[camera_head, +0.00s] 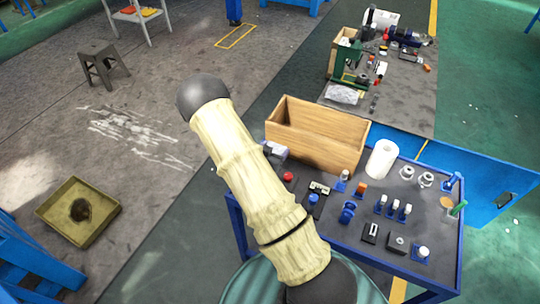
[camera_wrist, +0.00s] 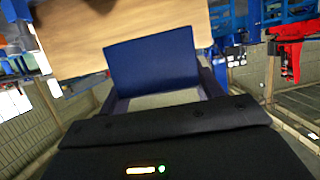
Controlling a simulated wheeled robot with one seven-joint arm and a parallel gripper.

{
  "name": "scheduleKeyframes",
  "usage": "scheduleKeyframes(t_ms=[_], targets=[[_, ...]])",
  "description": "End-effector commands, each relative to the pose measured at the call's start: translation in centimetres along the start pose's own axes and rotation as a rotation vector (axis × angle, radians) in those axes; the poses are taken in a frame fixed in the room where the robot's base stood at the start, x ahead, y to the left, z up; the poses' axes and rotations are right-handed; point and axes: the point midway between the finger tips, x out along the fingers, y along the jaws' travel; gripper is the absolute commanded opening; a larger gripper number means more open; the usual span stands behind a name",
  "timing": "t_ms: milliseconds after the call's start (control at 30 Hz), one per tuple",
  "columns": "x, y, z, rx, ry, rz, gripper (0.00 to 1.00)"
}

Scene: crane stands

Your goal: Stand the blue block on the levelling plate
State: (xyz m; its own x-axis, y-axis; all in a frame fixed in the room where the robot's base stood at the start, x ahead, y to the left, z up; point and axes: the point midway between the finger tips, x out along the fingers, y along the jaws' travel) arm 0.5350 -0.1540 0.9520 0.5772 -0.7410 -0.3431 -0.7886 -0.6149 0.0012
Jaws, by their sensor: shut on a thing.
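In the wrist view my gripper (camera_wrist: 165,84) is shut on the blue block (camera_wrist: 152,60). The block is a flat-faced dark blue piece between the two fingers, its face filling the gap. A plain wooden surface (camera_wrist: 70,35) shows behind and above it; I cannot tell whether block and wood touch. In the head view neither my gripper nor the held block shows; my cream-sleeved arm crosses the middle. I cannot pick out the levelling plate for certain; a small dark plate (camera_head: 397,243) lies near the table's front right.
A blue-framed table (camera_head: 328,233) carries an open wooden box (camera_head: 310,148), a white roll (camera_head: 381,160) and several small fittings. A second bench (camera_head: 405,95) with clutter stands behind. An olive tray (camera_head: 108,200) lies on the floor at left. A red object (camera_wrist: 288,40) shows at right in the wrist view.

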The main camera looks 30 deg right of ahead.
Motion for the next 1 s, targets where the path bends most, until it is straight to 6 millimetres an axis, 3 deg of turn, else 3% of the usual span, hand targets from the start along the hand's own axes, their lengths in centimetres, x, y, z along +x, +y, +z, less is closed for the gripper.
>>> scheduleKeyframes(t_ms=[33,233,733,1000], targets=[[0.5,0.0,1.1,0.001,0.002,0.0,0.25],[1.2,0.0,3.2,0.001,0.003,0.0,0.25],[1.3,0.0,3.4,0.001,0.003,0.0,0.25],[1.9,0.0,5.0,0.0,0.002,0.0,0.25]])
